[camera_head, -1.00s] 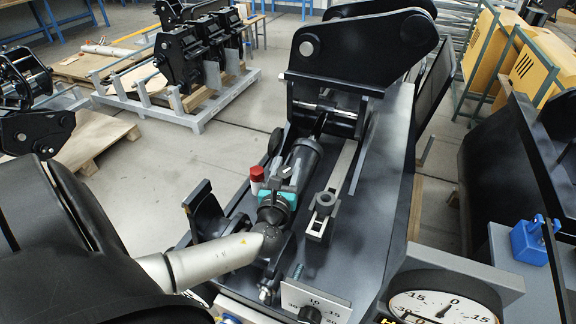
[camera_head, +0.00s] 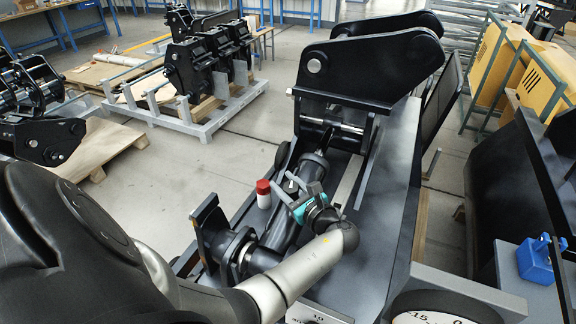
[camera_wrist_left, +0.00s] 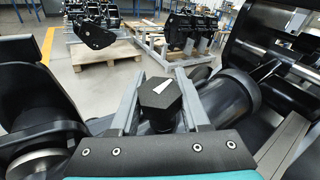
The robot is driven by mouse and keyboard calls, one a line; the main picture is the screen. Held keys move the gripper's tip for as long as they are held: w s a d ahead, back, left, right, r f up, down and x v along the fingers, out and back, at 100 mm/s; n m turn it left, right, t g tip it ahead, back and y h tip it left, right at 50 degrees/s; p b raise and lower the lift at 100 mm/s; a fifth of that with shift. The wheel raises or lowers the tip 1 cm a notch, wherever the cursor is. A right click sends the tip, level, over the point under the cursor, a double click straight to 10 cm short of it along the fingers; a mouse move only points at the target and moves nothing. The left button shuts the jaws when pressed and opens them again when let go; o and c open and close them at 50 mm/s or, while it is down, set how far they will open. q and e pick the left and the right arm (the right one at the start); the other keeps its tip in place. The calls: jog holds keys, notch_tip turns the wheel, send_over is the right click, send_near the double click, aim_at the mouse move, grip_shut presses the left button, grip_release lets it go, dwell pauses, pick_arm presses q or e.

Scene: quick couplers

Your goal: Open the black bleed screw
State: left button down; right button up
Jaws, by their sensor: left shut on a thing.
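The black bleed screw (camera_wrist_left: 160,100) has a hexagonal head with a white pointer mark in the left wrist view. It also shows small in the head view (camera_head: 291,186), above the dark cylinder (camera_head: 284,222). My left gripper (camera_head: 283,182) comes from the lower right of the screw, with its teal body behind the grey fingers. The fingers stand on both sides of the screw head and are shut on it. The lower part of the screw is hidden. My right gripper is not in view.
A red-capped white part (camera_head: 263,194) stands close to the left of my fingers. A black bracket (camera_head: 211,228) rises left of the cylinder. A large black lug frame (camera_head: 370,60) stands behind. A dial gauge (camera_head: 436,308) and a blue block (camera_head: 535,260) are at the right.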

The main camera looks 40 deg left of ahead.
pick_arm(q)
jog(key=n+g, duration=0.1)
jog(key=g, duration=0.1)
jog(key=n+g+b, duration=0.1)
jog(key=n+g, duration=0.1)
jog(key=shift+s+f, duration=0.1)
jog(key=shift+s, duration=0.2)
jog(key=n+g+b, duration=0.1)
jog(key=n+g+h, duration=0.1)
jog(key=g, duration=0.1)
jog(key=shift+s+f+n+g+b, duration=0.15)
jog(key=shift+s+n+g+b, duration=0.15)
jog(key=shift+n+b, duration=0.1)
jog(key=n+g+b, duration=0.1)
jog(key=n+g+h+b, duration=0.1)
jog(key=shift+s+f+n+g+h, duration=0.1)
jog(key=shift+s+n+g+h, duration=0.2)
jog(key=shift+g, duration=0.1)
jog(key=shift+s+d+n+g+h+b, duration=0.1)
jog(key=shift+s+n+g+h+b, duration=0.1)
jog(key=shift+n+g+h+b, duration=0.55)
jog(key=shift+s+n+g+h+b, duration=0.2)
jog(key=shift+n+g+h+b, duration=0.35)
jog(key=shift+n+g+b, duration=0.25)
jog(key=shift+d+g+h, duration=0.2)
jog(key=shift+g+h, duration=0.05)
jog(key=shift+h, duration=0.15)
jog(key=shift+c, duration=1.9)
grip_release()
